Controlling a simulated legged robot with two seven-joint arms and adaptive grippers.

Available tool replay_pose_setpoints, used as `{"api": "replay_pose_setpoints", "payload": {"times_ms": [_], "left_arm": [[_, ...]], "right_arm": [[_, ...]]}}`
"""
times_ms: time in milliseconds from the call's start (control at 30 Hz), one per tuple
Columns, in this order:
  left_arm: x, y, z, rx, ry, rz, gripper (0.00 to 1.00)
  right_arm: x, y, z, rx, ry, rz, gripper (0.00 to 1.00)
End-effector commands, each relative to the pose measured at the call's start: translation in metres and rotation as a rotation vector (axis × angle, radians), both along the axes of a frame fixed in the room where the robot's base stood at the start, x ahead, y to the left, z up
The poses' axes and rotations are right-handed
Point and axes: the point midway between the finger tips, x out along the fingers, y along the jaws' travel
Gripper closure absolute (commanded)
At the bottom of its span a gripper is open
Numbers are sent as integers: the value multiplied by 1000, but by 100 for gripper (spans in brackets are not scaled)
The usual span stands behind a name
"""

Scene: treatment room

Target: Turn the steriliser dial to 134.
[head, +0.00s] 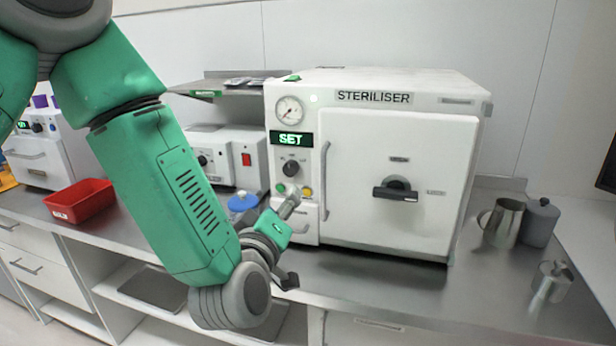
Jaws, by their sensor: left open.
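The white steriliser (455,120) stands on the steel counter, its door shut with a dark handle (396,188). The dial's markings are too small to read. A green button (280,188) and a yellow button (307,191) sit below it. My left gripper (289,206) is open and empty, in front of the lower panel, below the dial and apart from it. It partly covers the area under the buttons. My right gripper is out of view.
A smaller white device (228,150) with a red switch stands left of the steriliser. A blue-lidded item (243,201) and a red tray (80,200) are on the counter. Metal jugs (503,221) and a grey canister (539,222) stand at right.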

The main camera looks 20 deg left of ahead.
Motion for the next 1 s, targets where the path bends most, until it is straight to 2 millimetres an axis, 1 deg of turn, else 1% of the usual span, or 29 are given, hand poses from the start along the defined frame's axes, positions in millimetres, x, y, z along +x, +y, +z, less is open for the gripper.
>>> {"api": "replay_pose_setpoints", "payload": {"times_ms": [33, 133, 200, 267, 500, 600, 700, 800, 1000], "left_arm": [[3, 5, 2, -8, -8, 8, 50], [14, 9, 2, -12, -8, 8, 50], [26, 10, 2, -11, -7, 9, 50], [38, 8, 2, -8, -7, 9, 50], [90, -3, 4, 7, -5, 6, 50], [108, -5, 4, 10, -6, 5, 50], [122, -2, 3, 8, -5, 3, 50], [131, 5, 2, 3, -5, 5, 50], [139, 14, 2, -4, -6, 6, 50]], "right_arm": [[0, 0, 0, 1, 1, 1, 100], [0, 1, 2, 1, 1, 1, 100], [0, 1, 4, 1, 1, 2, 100], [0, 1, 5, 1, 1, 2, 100], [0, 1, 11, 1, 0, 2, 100], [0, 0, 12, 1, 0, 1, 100], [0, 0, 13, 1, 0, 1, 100], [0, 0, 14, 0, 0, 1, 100], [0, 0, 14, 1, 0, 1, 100]]}}
